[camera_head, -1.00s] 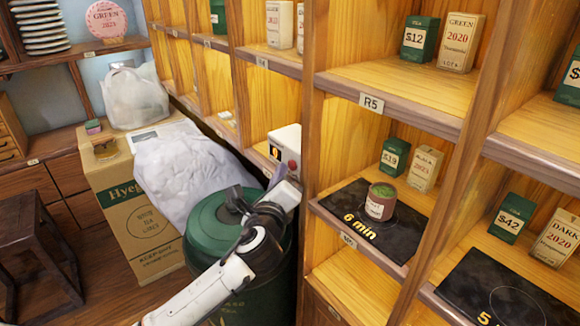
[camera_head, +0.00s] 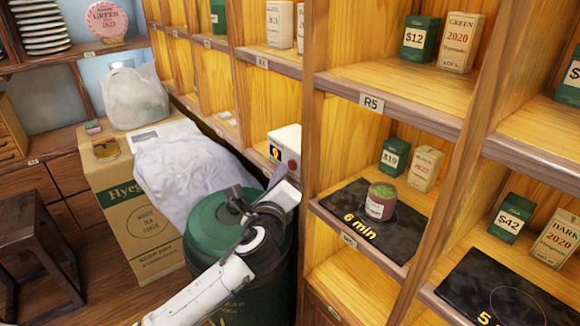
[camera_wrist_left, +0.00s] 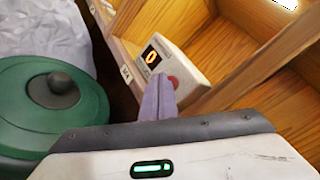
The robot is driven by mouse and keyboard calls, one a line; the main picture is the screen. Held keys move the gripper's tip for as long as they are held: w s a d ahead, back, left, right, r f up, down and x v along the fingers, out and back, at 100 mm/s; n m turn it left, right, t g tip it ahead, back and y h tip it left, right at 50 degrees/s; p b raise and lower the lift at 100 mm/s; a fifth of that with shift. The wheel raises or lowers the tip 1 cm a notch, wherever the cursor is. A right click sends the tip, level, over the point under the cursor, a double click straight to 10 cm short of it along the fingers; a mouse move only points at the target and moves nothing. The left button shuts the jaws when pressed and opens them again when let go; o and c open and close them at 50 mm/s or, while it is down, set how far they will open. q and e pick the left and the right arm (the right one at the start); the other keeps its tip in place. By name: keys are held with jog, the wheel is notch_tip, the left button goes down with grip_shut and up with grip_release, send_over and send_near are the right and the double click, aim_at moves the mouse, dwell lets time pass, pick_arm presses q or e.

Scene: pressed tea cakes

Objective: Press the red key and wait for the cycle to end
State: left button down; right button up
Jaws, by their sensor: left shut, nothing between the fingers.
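A small white box (camera_head: 286,142) stands in a shelf compartment; it also shows in the left wrist view (camera_wrist_left: 185,66). On its front are a red key (camera_head: 292,166) and a dark display (camera_wrist_left: 152,58) with an orange figure that looks like 0. My left gripper (camera_head: 277,176) is shut and empty, its purple-grey fingers just in front of the box. In the left wrist view the fingertips (camera_wrist_left: 160,88) overlap the left edge of the red key (camera_wrist_left: 172,83). I cannot tell whether they touch it. My right gripper is not in view.
A green lidded canister (camera_head: 215,222) stands close under my left arm. A white bag (camera_head: 185,170) and a cardboard box (camera_head: 150,235) are behind it. To the right, a green-topped tin (camera_head: 381,200) sits on a dark "6 min" mat (camera_head: 410,232), with shelf dividers between.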

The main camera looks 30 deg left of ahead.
pick_arm(q)
jog(key=shift+w, duration=0.1)
dwell(0.6)
jog(key=shift+w+d, duration=0.15)
jog(key=shift+w, duration=0.15)
jog(key=shift+p, duration=0.3)
jog(key=shift+s+p, duration=0.3)
jog(key=shift+s, duration=0.1)
